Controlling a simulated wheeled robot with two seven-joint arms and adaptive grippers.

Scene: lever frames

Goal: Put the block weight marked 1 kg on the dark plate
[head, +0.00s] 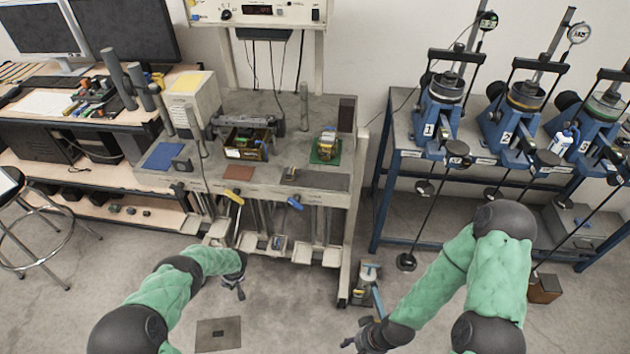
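A flat dark plate (322,181) lies near the front edge of the bench, right of centre. No mark reading 1 kg can be made out in this view, so I cannot tell which thing is the block weight. A small open box (236,154) with a pale label and mixed contents stands on the bench, left of the dark plate. My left gripper (239,290) hangs in front of the bench, apart from it, above the floor. My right gripper (352,343) is low at the bottom centre, away from the bench. Both are too small to show their opening.
A green plate (320,159) with a small item, a reddish plate (239,173) and a blue plate (166,152) are on the bench. A dark upright block (347,114) stands at its back right. A blue rack (376,215) with lever devices stands right.

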